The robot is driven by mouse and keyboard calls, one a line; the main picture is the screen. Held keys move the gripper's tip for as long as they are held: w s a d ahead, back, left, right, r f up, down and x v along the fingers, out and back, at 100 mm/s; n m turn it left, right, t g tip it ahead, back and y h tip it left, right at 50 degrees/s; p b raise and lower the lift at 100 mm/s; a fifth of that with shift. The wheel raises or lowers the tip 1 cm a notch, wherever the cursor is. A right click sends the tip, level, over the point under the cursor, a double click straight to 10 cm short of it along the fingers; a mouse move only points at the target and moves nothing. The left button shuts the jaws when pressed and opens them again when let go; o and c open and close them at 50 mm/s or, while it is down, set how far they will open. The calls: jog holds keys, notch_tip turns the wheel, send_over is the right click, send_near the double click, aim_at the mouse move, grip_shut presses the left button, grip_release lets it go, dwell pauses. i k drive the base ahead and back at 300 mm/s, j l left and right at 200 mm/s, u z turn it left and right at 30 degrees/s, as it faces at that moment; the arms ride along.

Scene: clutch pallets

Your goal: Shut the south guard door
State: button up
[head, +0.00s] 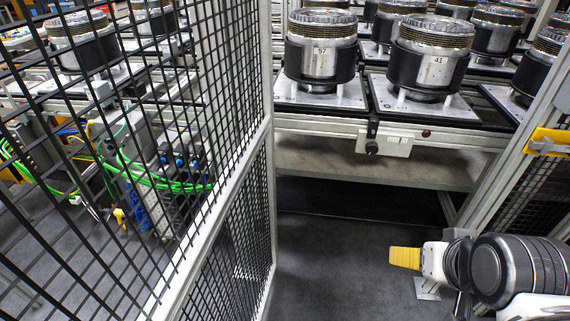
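A guard door (208,222) with black mesh in a light grey frame fills the left side of the head view. It appears to stand open, with a wide gap between its upright edge and the post on the right. No label shows whether it is the south one. A yellow latch piece (548,141) is on the right post. My arm enters at the lower right. Its yellow ribbed end (405,258), which seems to be my gripper, points left over the floor in the gap, apart from the door. Its fingers cannot be made out separately, and nothing shows held.
Behind the gap, clutch units (428,65) stand on pallets along a conveyor (440,132) with a black knob on its front. Through the mesh, green hoses (150,180) and another unit show. The dark floor (335,270) in the gap is clear.

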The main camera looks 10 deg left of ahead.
aim_at(166, 299)
jog(key=k+j, duration=0.25)
jog(key=k, duration=0.15)
jog(key=k+j+z, duration=0.15)
jog(key=k, duration=0.25)
jog(key=k+j, duration=0.3)
jog(key=k+j+z, duration=0.15)
jog(key=k, duration=0.4)
jog(key=k+j, duration=0.1)
jog(key=j, duration=0.35)
jog(key=k+j+z, duration=0.1)
jog(key=j, duration=0.35)
jog(key=k+j, duration=0.1)
jog(key=j, duration=0.3)
jog(key=k+j, duration=0.1)
jog(key=j, duration=0.35)
jog(key=k+j+z, duration=0.1)
jog(key=j, duration=0.3)
